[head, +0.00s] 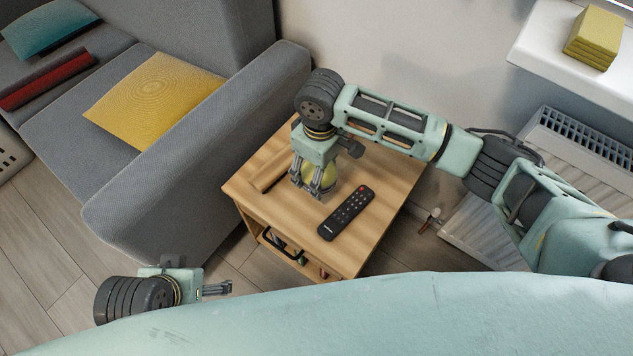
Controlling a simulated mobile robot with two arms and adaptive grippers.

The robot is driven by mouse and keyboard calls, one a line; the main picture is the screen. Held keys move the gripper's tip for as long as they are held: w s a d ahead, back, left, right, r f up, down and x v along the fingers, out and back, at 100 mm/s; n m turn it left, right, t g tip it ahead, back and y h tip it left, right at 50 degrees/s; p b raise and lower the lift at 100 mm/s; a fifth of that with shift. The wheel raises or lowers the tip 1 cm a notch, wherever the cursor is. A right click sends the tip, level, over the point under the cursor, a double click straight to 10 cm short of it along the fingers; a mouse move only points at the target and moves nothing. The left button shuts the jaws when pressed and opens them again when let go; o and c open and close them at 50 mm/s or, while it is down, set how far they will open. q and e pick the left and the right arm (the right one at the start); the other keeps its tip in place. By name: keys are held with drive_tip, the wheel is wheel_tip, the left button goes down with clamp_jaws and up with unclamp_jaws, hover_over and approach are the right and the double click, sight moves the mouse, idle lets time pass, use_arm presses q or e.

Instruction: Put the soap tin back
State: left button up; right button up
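A rounded yellow-green object (325,178), possibly the soap tin, is at the top of the small wooden cabinet (385,185). My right gripper (310,192) points down at it from above, with its fingers in front of and beside the object. The fingers and wrist hide part of it, so I cannot tell whether they grip it or whether it touches the top. My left gripper (230,288) is low at the left, in front of the cabinet, with nothing visible in it. Its finger gap is not clear.
A black remote (346,213) lies on the cabinet top. Small items show in the cabinet's front opening (300,258), near a dark handle (272,241). A grey sofa (195,150) stands left; a radiator (585,140) and windowsill with a yellow block (593,38) are right.

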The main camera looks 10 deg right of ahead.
drive_tip(key=shift+w+a+f, duration=0.1)
drive_tip(key=shift+a+f, duration=0.15)
drive_tip(key=shift+a, duration=0.1)
drive_tip(key=shift+a+f, duration=0.1)
drive_tip(key=shift+f, duration=0.15)
drive_tip(key=shift+f+b, duration=0.5)
drive_tip(key=shift+f, duration=0.25)
wheel_tip(320, 180, down, 2)
drive_tip(key=shift+f+b, duration=0.1)
drive_tip(key=shift+b, duration=0.25)
use_arm(q)
drive_tip(key=w, duration=0.1)
drive_tip(key=w+t, duration=0.1)
drive_tip(key=w+d, duration=0.1)
drive_tip(key=shift+w+f+t, duration=0.25)
drive_tip(key=shift+w+t, duration=0.05)
drive_tip(key=shift+s+f, duration=0.1)
drive_tip(key=shift+s, duration=0.2)
use_arm(e)
drive_tip(key=o, duration=1.4)
